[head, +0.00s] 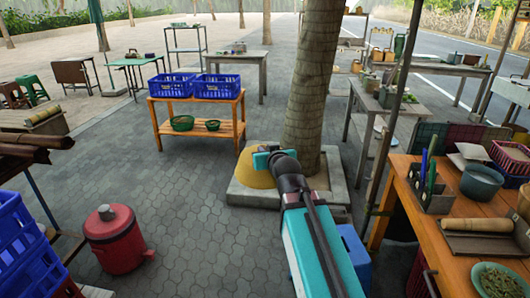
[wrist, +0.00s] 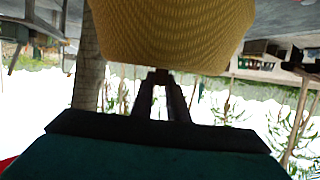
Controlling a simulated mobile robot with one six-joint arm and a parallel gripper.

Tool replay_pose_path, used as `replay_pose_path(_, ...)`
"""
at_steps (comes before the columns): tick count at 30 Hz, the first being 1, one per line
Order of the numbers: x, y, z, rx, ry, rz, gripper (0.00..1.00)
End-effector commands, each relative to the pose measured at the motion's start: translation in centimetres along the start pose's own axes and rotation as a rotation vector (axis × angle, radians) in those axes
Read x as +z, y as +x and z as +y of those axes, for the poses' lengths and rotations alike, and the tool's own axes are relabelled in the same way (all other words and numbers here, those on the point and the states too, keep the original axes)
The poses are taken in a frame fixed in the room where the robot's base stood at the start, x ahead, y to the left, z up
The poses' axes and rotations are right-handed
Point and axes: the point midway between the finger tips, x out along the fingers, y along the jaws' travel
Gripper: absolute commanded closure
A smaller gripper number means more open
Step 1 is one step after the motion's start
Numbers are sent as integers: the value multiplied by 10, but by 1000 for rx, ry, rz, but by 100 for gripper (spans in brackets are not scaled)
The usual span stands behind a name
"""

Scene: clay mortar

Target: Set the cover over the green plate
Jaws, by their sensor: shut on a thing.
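The yellow woven cover (head: 252,172) hangs at the tip of my arm, in front of the tree's concrete base. In the wrist view the cover (wrist: 175,35) fills the top middle, and my gripper (wrist: 162,76) is shut on its edge. In the head view my gripper (head: 268,156) is small and partly hides the cover. The green plate (head: 476,279) lies at the near right on the wooden table, with chopped greens on it, partly cut off by the frame's bottom edge. The cover is well to the left of the plate, apart from it.
The wooden table (head: 408,205) also bears a grey pot (head: 481,181), a utensil holder (head: 432,190) and a rolling pin on a board (head: 478,226). A tree trunk (head: 312,85) stands beyond my arm. Open paving lies left of my arm, with a red bin (head: 118,240).

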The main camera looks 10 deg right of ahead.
Motion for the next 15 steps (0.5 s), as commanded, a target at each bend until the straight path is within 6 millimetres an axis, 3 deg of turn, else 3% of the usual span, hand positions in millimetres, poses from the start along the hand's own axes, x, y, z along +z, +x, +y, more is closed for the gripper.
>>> replay_pose_path(15, -6, -4, 6, 44, 15, 6, 100)
